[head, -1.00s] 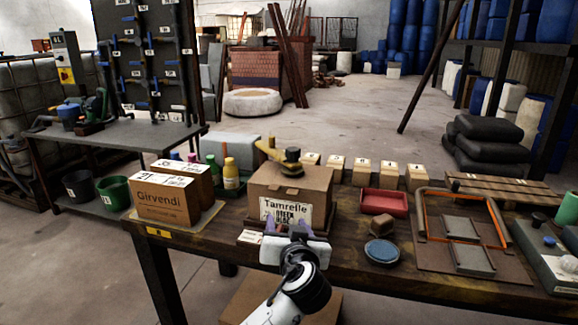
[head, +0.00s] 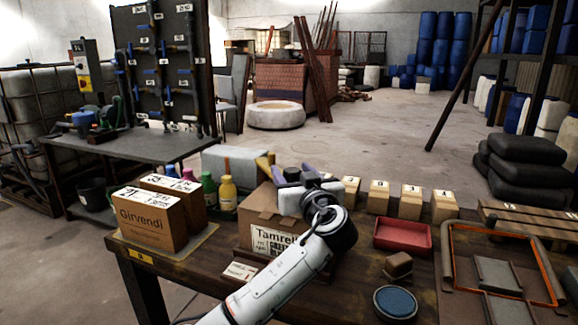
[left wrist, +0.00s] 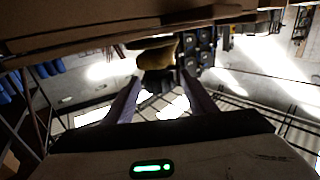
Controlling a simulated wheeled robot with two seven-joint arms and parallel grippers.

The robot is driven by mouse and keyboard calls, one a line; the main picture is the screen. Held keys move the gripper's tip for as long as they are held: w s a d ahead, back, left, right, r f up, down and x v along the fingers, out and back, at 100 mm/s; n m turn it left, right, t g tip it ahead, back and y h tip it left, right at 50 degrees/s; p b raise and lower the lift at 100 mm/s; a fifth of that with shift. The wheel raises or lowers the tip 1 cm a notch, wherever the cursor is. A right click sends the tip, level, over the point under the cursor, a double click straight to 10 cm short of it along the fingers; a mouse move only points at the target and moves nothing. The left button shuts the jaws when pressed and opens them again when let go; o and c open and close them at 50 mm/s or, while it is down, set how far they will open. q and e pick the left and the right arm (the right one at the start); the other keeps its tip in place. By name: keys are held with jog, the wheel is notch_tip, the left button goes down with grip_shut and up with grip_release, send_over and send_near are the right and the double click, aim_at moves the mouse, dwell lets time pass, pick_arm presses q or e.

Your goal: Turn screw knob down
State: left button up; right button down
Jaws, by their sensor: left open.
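A dark screw knob (head: 291,174) with a yellow arm (head: 264,164) is at the top of the cardboard box marked Tamrelle (head: 257,212). My left gripper (head: 294,171) is open at the box's top, its purple fingertips around or just in front of the knob. My gripper hides most of the knob and its base. In the left wrist view, the yellow-brown arm (left wrist: 155,50) shows just beyond and between the open fingers (left wrist: 160,77), with a dark shape below it. Contact cannot be told. My right gripper is not in view.
Girvendi cartons (head: 148,220) and coloured bottles (head: 227,193) stand left of the box. Small numbered blocks (head: 411,202), a red tray (head: 402,237) and a blue-topped round tin (head: 395,303) are to the right. The table's front edge is below my arm.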

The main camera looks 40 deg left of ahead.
aim_at(290, 168)
pick_arm(q)
jog(key=x, duration=0.3)
jog(key=shift+w+a, duration=0.2)
jog(key=shift+a, duration=0.05)
jog(key=shift+w+a, duration=0.2)
jog(key=shift+a, duration=0.05)
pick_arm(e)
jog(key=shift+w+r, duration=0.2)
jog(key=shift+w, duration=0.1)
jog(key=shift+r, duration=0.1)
pick_arm(q)
jog(key=shift+c, duration=0.9)
jog(key=c, duration=0.9)
jog(key=shift+o, duration=0.2)
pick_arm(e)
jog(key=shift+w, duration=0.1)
